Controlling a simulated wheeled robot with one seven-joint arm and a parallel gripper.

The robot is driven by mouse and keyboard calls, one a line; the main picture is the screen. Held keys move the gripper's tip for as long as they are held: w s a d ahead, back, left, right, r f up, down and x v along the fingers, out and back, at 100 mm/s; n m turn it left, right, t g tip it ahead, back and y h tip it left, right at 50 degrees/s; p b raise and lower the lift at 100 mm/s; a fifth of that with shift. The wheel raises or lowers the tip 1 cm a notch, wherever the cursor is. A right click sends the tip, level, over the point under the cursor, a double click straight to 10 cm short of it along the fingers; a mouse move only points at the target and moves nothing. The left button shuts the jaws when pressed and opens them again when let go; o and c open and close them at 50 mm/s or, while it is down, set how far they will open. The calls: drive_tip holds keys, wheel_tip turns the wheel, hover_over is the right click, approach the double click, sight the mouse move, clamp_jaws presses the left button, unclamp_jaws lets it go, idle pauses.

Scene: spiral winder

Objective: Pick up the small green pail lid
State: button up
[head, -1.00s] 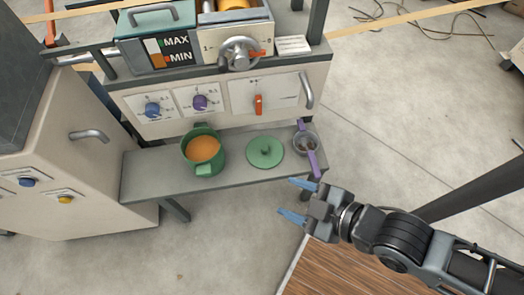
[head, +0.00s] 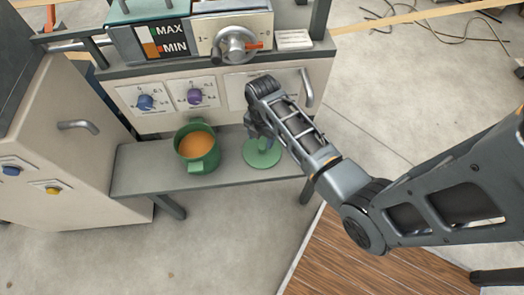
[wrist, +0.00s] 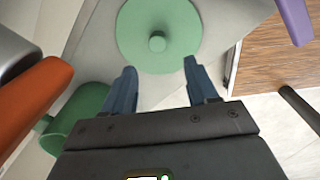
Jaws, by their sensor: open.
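The small green pail lid (head: 262,154) lies flat on the grey bench, to the right of the green pail; my arm hides part of it in the head view. In the wrist view the lid (wrist: 158,32) is a round green disc with a knob (wrist: 157,41) at its middle. My gripper (wrist: 160,80) is open, with its two blue fingers apart and nothing between them. The lid appears just beyond the fingertips, roughly centred between them. In the head view my gripper is mostly hidden by my arm, above the lid.
The green pail (head: 197,151) with orange contents stands left of the lid on the grey bench (head: 140,173). A purple handle (wrist: 295,20) shows at the wrist view's right edge. An orange-red lever (wrist: 35,100) is close to the left finger. The machine panel (head: 215,97) rises behind the bench.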

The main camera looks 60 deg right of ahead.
sight(261, 147)
drive_tip(key=shift+w+d, duration=0.1)
drive_tip(key=shift+d, duration=0.25)
drive_tip(key=shift+f, duration=0.15)
drive_tip(key=shift+w+f+b, duration=0.1)
drive_tip(key=shift+f+b, duration=0.9)
drive_tip(key=shift+f, duration=2.6)
drive_tip(key=shift+c, duration=0.2)
clamp_jaws()
